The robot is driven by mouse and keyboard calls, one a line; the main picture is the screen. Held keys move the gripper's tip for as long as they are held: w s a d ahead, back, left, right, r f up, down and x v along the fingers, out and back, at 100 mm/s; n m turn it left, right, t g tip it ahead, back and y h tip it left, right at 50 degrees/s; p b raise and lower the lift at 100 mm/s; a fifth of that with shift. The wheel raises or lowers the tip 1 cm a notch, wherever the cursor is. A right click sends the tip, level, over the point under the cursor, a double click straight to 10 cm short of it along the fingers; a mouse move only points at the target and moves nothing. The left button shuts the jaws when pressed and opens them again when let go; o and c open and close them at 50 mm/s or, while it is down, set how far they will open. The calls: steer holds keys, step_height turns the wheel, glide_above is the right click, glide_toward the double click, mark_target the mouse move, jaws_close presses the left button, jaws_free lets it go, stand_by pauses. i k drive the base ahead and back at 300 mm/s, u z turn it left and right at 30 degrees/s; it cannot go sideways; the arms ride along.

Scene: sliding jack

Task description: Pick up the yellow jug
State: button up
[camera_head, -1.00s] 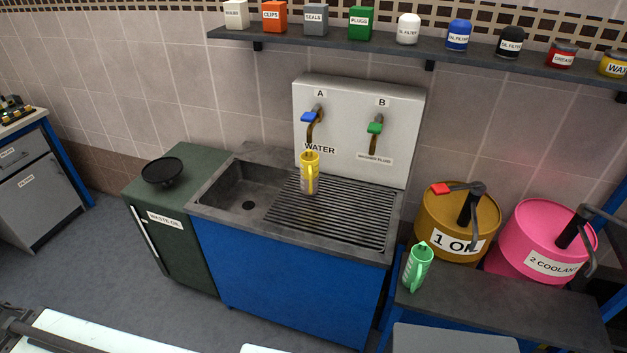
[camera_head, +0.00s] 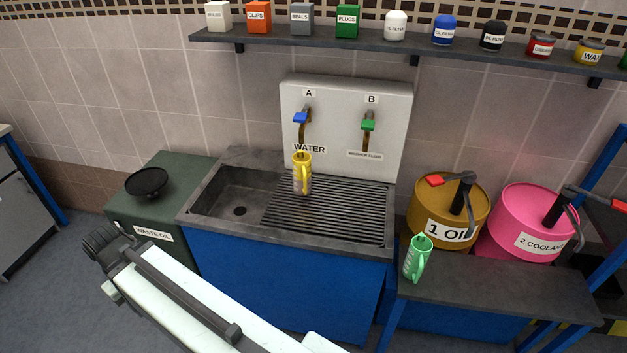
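The yellow jug (camera_head: 302,174) stands upright on the ribbed drainboard of the sink (camera_head: 196,212), near the edge of the basin and below tap A (camera_head: 302,118). Its handle faces right. My arm (camera_head: 215,305) reaches in from the bottom of the view, in front of the sink and well short of the jug. The gripper's fingertips cannot be made out.
A green jug (camera_head: 418,258) stands on the bench (camera_head: 480,285) at right, before the oil drum (camera_head: 447,210) and the pink coolant drum (camera_head: 523,222). A black funnel (camera_head: 146,182) sits on the waste oil cabinet (camera_head: 163,235). A shelf (camera_head: 380,48) of containers hangs above.

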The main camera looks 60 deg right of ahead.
mark_target(300, 159)
steer(key=z, duration=0.15)
steer(key=i, duration=1)
steer(key=u, duration=0.1)
